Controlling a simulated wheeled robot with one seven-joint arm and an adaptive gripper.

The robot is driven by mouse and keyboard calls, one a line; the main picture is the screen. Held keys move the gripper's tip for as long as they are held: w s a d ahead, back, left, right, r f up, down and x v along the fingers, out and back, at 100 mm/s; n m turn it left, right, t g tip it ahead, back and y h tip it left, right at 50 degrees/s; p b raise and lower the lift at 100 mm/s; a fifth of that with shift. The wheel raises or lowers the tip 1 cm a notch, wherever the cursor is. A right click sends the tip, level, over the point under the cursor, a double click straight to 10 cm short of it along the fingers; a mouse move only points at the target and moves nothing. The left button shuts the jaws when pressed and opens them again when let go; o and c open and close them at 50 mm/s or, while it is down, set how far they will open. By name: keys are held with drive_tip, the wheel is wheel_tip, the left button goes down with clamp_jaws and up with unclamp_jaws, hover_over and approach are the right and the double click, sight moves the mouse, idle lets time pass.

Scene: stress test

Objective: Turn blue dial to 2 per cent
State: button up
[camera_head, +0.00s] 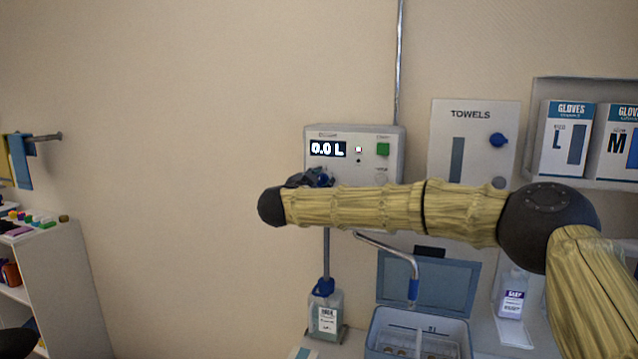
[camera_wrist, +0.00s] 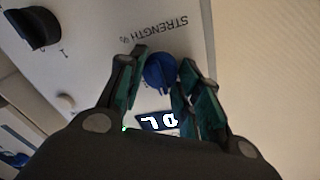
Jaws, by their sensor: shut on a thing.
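A blue dial (camera_wrist: 160,73) sits on the front of a pale panel, under the word "STRENGTH %", in the wrist view. My gripper (camera_wrist: 161,66) has its dark green fingers on either side of the dial and is shut on it. The dial's pointer and scale numbers cannot be read. In the head view, the wall unit (camera_head: 355,141) has a display (camera_head: 327,149) reading "0.0 L" and a green button (camera_head: 383,149). My gripper (camera_head: 309,179) is at the unit's lower left. My arm covers the unit's lower part.
A second dark knob (camera_wrist: 36,28) is at the panel's upper left in the wrist view. Below the unit are a bottle with a blue cap (camera_head: 325,311), a metal spout (camera_head: 390,246) and a blue-grey bin (camera_head: 425,287). A towel dispenser (camera_head: 472,115) and glove boxes (camera_head: 566,137) are to the right.

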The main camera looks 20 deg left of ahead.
drive_tip(key=m+b, duration=0.2)
drive_tip(key=b, duration=0.1)
drive_tip(key=shift+f, duration=0.25)
drive_tip(key=shift+d+f+m+g+y+b, duration=0.15)
drive_tip(key=shift+m+y+b, duration=0.2)
drive_tip(key=shift+m+b, duration=3.25)
drive_tip(key=shift+a+r+m+g+y+b, duration=0.1)
drive_tip(key=shift+m+y+b, duration=0.3)
drive_tip(key=shift+m+b, duration=3.15)
drive_tip(key=shift+d+f+m+g+y+b, duration=0.15)
drive_tip(key=shift+m+y+b, duration=0.2)
drive_tip(key=shift+m+b, duration=3.25)
drive_tip(key=shift+r+n+b, duration=0.2)
drive_tip(key=shift+n+b, duration=0.25)
drive_tip(key=shift+b, duration=0.3)
drive_tip(key=o, duration=1)
drive_tip(key=shift+o, duration=0.2)
